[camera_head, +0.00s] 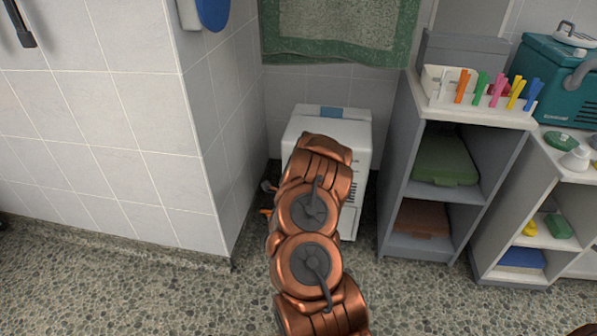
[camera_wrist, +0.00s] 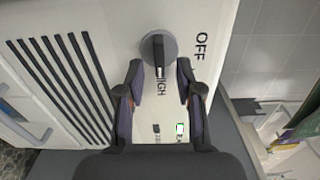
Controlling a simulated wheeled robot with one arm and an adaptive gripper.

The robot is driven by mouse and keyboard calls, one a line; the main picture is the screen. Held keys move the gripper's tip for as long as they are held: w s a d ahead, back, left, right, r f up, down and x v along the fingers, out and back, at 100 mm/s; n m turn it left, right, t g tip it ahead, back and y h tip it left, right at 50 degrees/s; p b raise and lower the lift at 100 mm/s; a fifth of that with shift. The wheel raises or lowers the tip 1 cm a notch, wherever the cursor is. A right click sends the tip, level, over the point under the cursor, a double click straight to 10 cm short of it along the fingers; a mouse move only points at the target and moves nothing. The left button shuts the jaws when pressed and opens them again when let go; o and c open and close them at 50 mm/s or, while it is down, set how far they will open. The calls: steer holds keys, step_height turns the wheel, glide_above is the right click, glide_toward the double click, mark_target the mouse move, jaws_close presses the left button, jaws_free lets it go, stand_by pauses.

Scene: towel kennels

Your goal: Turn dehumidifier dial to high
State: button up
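The white dehumidifier (camera_head: 352,135) stands against the wall in the head view, its front partly hidden by my copper arm. In the wrist view its panel (camera_wrist: 115,25) carries a dark round dial (camera_wrist: 158,47). The dial's raised bar points down in the picture, its light-tipped end at the HIGH label. The OFF label is to the dial's right. My gripper (camera_wrist: 160,72) is open, its two fingers at either side of the dial's lower edge and the HIGH label. I cannot tell whether they touch the dial. The head view hides the gripper.
Dark vent slats (camera_wrist: 65,85) lie left of the dial, and a green-lit indicator (camera_wrist: 181,128) sits below it. A grey shelf unit (camera_head: 395,175) stands close right of the dehumidifier. A tiled wall corner (camera_head: 190,150) is on the left. A green towel (camera_head: 340,45) hangs above.

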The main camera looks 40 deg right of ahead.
steer(key=shift+s+a, duration=0.1)
steer(key=v, duration=1.1)
steer(key=shift+a, duration=0.35)
stand_by(0.4)
steer(key=shift+s+r, duration=0.1)
steer(key=shift+s, duration=0.05)
stand_by(0.6)
